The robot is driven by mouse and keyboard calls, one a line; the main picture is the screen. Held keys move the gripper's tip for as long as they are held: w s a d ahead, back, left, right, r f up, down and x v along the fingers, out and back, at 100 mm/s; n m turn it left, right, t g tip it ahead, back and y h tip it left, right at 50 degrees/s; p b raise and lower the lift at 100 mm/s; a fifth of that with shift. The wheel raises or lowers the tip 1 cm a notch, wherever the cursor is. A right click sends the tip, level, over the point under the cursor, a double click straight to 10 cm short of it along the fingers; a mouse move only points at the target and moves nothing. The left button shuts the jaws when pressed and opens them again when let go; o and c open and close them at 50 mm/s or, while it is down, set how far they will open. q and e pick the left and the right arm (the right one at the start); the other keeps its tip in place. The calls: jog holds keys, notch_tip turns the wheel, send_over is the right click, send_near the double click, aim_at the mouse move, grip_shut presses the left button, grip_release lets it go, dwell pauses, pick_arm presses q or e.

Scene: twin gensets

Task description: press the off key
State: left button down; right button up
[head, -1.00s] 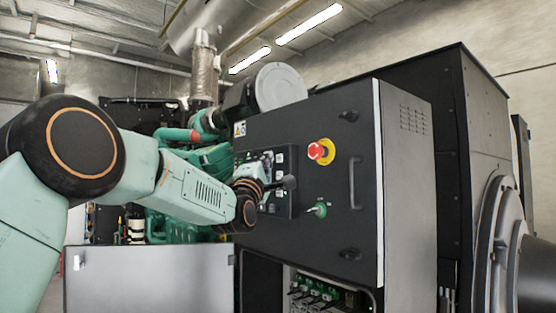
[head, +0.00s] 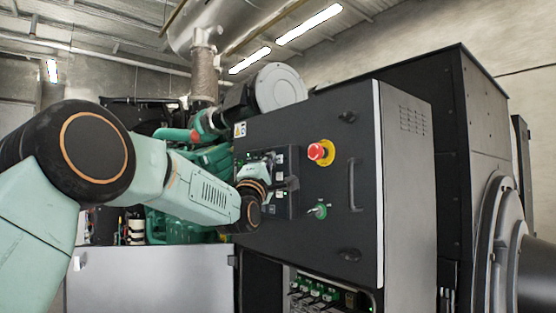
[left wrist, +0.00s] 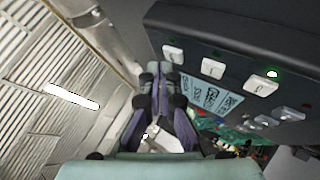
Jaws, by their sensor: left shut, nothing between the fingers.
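The control panel (head: 285,165) is a dark plate on the front of the black cabinet, partly hidden by my left wrist. In the left wrist view its face (left wrist: 240,55) carries several pale square keys. One key (left wrist: 172,53) lies just beyond my fingertips; another key (left wrist: 213,68) and a third key (left wrist: 261,84), beside a lit green lamp (left wrist: 272,74), lie to the right. The key markings are too small to read, so I cannot tell which is the off key. My left gripper (head: 291,183) is shut and empty at the panel; its tips (left wrist: 160,68) also show in the wrist view. I cannot tell whether they touch.
A grey open door (head: 150,280) stands below my arm. Green engine parts lie behind it.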

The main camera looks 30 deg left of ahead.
pick_arm(q)
jog(key=shift+w+d, duration=0.2)
jog(key=shift+w, duration=0.2)
dwell(0.8)
jog(key=shift+s+a, duration=0.1)
jog(key=shift+s+a+b, duration=0.3)
jog(key=shift+s+b, duration=0.25)
jog(key=shift+s, duration=0.2)
jog(key=s+b, duration=0.1)
jog(key=s+a+b, duration=0.1)
jog(key=s, duration=0.1)
jog(key=s+a+b, duration=0.1)
jog(key=s, duration=0.1)
jog(key=shift+s+a+b, duration=0.1)
jog(key=shift+s+b, duration=0.1)
jog(key=shift+b, duration=0.15)
dwell(0.3)
